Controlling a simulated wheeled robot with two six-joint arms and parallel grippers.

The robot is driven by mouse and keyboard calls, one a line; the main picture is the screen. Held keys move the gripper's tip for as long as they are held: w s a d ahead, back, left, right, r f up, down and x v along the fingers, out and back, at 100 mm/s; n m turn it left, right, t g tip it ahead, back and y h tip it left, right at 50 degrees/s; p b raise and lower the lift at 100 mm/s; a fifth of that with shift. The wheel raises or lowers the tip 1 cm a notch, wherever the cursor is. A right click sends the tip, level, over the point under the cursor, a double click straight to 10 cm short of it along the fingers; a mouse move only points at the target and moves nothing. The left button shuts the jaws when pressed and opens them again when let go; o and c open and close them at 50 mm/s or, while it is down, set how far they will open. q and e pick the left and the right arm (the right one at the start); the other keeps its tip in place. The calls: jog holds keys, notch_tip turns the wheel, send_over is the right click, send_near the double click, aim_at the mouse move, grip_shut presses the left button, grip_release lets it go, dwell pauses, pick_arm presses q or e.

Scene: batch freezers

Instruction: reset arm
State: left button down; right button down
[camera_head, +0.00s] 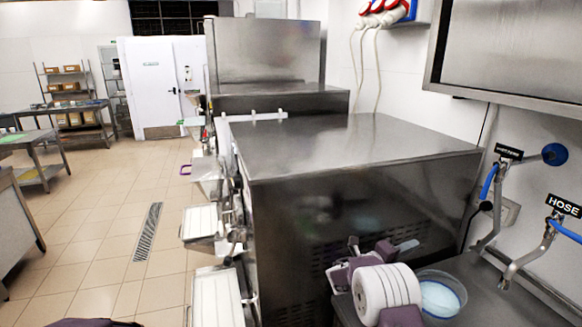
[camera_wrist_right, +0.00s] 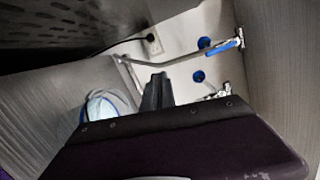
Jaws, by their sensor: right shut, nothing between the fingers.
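My right arm is at the lower right of the head view, beside a steel machine. My right gripper (camera_head: 406,246) shows there as a small grey tip by purple parts, above the counter and partly hidden by my own arm. In the right wrist view, its dark fingers (camera_wrist_right: 157,91) are together with nothing between them. My left gripper is not in view.
A clear bowl with pale blue contents (camera_head: 440,296) stands on the steel counter (camera_head: 500,300), close to my right arm. Steel batch freezers (camera_head: 355,150) stand left of it. Taps and a hose sign (camera_head: 563,205) are on the right. Tiled floor (camera_head: 95,245) is open at left.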

jog(key=s+d+r+m+g+y, duration=0.15)
jog(key=s+m+g+y, duration=0.35)
jog(key=s, duration=0.7)
jog(key=s+a+f+m+g+y, duration=0.1)
jog(key=s+a+f+m+y, duration=0.1)
jog(key=s+a+f+m, duration=0.25)
jog(key=s+a+f+m+g+y, duration=0.1)
jog(key=s+a+f+m+y, duration=0.15)
jog(key=s+m, duration=0.45)
jog(key=s+a+f+m+y, duration=0.3)
jog(key=a+m, duration=0.4)
jog(key=m, duration=0.4)
jog(key=s+a+f+m+t+y, duration=0.1)
jog(key=s+a+f+m+y, duration=0.3)
jog(key=a+m, duration=0.4)
jog(key=m, duration=0.3)
jog(key=shift+s+f+y, duration=0.25)
jog(key=shift+s+y, duration=0.1)
jog(key=shift+s, duration=0.05)
